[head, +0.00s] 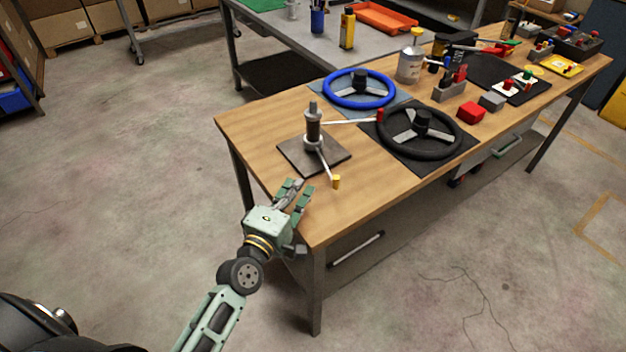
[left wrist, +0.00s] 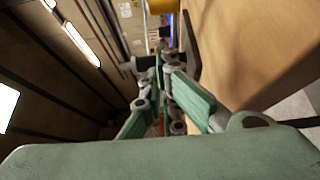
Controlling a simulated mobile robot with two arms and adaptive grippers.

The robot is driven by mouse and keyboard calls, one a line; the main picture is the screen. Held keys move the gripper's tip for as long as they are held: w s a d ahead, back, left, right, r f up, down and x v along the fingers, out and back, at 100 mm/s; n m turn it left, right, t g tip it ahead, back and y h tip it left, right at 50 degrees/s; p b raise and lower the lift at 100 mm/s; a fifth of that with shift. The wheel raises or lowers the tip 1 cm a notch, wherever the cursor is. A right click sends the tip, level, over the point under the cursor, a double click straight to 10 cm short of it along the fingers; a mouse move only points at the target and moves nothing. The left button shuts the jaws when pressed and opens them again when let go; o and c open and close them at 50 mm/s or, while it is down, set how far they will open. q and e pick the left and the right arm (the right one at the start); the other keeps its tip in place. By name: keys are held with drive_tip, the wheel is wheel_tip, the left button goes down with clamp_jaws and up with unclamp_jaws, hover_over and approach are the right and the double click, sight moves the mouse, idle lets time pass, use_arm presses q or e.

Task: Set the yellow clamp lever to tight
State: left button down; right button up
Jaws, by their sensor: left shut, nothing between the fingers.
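The clamp stand is a dark upright post (head: 313,125) on a square dark base plate (head: 291,160) at the near left of the wooden bench. The yellow clamp lever is a pale rod with a yellow knob (head: 336,182), pointing toward the bench's near edge. A second rod with a red knob (head: 379,115) points right, toward the black steering wheel. My left gripper (head: 298,188) is shut and empty at the bench's left edge, left of the yellow knob and apart from it. In the left wrist view, a yellow piece, likely this knob (left wrist: 163,5), shows at the top. My right gripper is out of view.
A blue steering wheel (head: 334,98) and a black steering wheel (head: 380,139) lie right of the stand on mats. A bottle (head: 410,62), red block (head: 471,112) and several tools stand farther along. The bare bench top around the yellow knob is clear.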

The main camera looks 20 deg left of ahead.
use_arm(q)
drive_tip(key=shift+w+d+r+p, duration=0.1)
drive_tip(key=shift+w+d+p, duration=0.25)
drive_tip(key=shift+w+d, duration=0.8)
drive_tip(key=shift+d, duration=0.25)
drive_tip(key=shift+w+d, duration=0.15)
drive_tip(key=shift+d, duration=0.1)
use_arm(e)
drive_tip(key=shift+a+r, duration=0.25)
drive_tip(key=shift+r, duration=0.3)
use_arm(q)
drive_tip(key=shift+w+d+p, duration=0.2)
drive_tip(key=shift+d, duration=0.3)
drive_tip(key=shift+w+d+p, duration=0.2)
drive_tip(key=shift+d, duration=0.3)
drive_tip(key=shift+w+d, duration=0.1)
drive_tip(key=shift+d, duration=0.05)
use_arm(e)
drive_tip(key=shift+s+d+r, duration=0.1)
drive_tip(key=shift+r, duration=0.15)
